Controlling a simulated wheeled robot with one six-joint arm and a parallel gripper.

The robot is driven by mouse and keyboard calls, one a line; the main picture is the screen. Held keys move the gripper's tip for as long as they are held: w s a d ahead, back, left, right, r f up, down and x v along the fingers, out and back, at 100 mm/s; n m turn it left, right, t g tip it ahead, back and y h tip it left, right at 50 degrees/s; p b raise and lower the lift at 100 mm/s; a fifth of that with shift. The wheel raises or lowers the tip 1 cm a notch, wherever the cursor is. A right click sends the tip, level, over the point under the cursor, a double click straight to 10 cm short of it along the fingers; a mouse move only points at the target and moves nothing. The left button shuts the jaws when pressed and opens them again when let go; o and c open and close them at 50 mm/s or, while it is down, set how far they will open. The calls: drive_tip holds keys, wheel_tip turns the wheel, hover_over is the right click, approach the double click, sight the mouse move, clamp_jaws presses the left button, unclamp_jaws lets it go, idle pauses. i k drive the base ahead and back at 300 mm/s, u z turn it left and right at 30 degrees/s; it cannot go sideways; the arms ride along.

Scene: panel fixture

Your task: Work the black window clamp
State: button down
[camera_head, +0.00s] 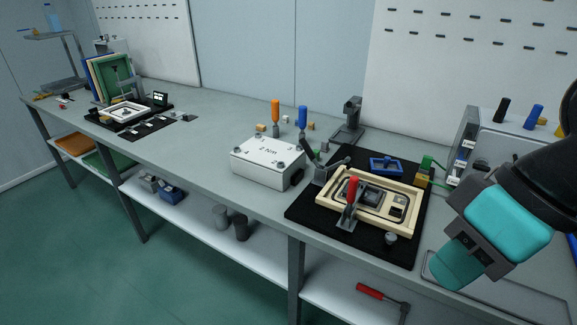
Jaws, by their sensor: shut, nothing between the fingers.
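A tan frame (331,207) with dark inner parts lies on a black mat (305,213) at the right of the bench. A dark clamp (322,174) stands at the frame's upper left corner, with dark arms angled up and to the right; its exact lever position is too small to tell. I take it as the black clamp. My gripper (452,272), teal and dark, is shut and empty, right of the mat and apart from the clamps.
A white box (262,166) stands left of the mat. A blue part (386,164) lies behind the frame. A grey panel (508,150) with black, blue and yellow handles on top stands at the right, behind my arm. Bare bench lies left of the white box.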

sight(303, 142)
drive_tip(key=z, duration=0.45)
drive_tip(key=k, duration=0.15)
drive_tip(key=u, duration=1.85)
drive_tip(key=i, duration=0.65)
drive_tip(key=u, duration=0.5)
drive_tip(key=i, duration=1.55)
drive_tip(key=z, duration=1.3)
drive_tip(key=i, duration=0.5)
drive_tip(key=z, duration=0.55)
